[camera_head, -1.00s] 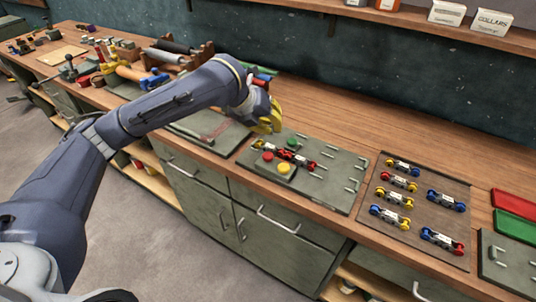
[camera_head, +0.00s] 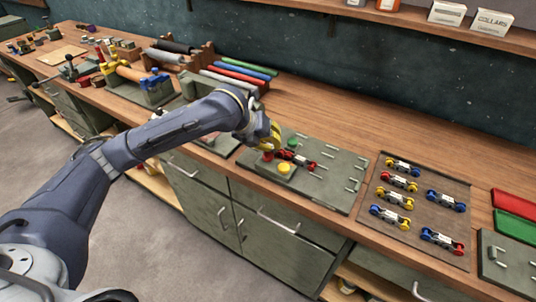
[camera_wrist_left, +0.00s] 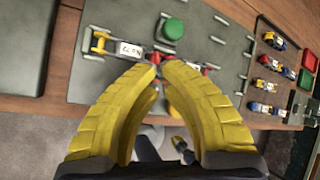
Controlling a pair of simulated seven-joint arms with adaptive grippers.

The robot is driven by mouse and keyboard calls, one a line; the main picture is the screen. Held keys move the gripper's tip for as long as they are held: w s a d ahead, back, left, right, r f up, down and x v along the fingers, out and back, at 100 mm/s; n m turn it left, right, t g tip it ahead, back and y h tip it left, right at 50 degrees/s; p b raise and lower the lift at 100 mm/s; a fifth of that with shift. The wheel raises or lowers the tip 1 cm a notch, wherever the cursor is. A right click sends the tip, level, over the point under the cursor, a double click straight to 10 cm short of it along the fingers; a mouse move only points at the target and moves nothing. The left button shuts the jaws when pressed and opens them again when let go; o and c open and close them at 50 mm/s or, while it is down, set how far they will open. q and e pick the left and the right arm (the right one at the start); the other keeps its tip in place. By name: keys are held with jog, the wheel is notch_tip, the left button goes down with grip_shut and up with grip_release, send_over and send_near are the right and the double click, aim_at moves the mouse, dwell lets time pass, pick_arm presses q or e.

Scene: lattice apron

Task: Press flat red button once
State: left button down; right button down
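The flat red button (camera_head: 267,156) shows in the head view on a grey-green panel (camera_head: 337,182), partly hidden by my left gripper. My left gripper (camera_head: 275,148) has yellow fingers pointing down, just above or at the button; I cannot tell whether they touch. My right gripper is not in view.
A brown tray (camera_head: 419,227) with several coloured links is to the right. Racks with rollers and coloured rods (camera_head: 240,72) stand to the left at the back.

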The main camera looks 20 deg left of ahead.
pick_arm(q)
jog(key=c, duration=2.1)
grip_release()
grip_shut()
jog(key=shift+f, duration=1.45)
jog(key=shift+r, duration=1.45)
jog(key=shift+r, duration=2.5)
